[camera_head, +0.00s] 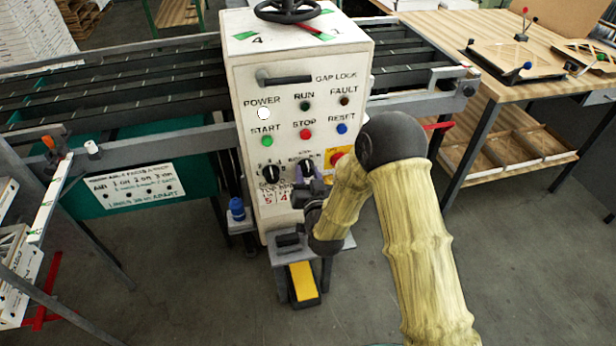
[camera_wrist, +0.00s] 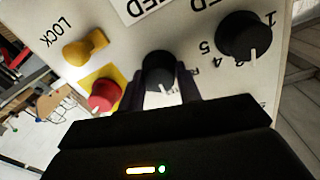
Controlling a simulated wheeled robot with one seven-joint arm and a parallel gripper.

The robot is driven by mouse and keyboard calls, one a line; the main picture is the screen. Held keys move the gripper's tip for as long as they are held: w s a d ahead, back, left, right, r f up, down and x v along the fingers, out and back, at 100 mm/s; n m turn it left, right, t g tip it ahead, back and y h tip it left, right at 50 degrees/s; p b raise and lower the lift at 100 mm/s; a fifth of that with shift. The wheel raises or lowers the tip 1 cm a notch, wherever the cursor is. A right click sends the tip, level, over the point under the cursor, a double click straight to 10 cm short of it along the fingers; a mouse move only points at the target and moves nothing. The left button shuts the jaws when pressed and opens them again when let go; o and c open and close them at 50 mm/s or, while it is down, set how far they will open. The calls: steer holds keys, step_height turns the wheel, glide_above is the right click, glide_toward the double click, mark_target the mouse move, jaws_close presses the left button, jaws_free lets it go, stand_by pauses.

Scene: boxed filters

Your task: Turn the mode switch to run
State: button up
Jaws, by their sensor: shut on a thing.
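The white control box (camera_head: 285,100) stands in the middle of the head view, with a row of lamps, buttons and black knobs on its front. The mode switch, a black knob (camera_wrist: 158,72) with a white pointer line, sits in the middle of the wrist view. It also shows in the head view (camera_head: 305,168), low on the panel. My gripper (camera_wrist: 162,85) is shut on this knob, with one finger on each side. The fingers hide much of the lettering around the knob, so I cannot read its position.
A larger numbered knob (camera_wrist: 243,36) is to one side of the mode switch. A red button (camera_wrist: 104,95) on a yellow plate and a yellow lock knob (camera_wrist: 85,48) are on the other. A yellow foot pedal (camera_head: 303,281) stands below the box. A wooden workbench (camera_head: 480,50) is at the right.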

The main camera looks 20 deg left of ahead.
steer(key=m+b, duration=0.4)
steer(key=b, duration=0.1)
steer(key=shift+w+d+f+m, duration=0.1)
steer(key=shift+f+m, duration=0.05)
steer(key=shift+m, duration=0.15)
steer(key=shift+m+b, duration=1.2)
steer(key=shift+m, duration=0.4)
steer(key=shift+r+g, duration=0.2)
steer(key=shift+g, duration=0.1)
steer(key=o, duration=1)
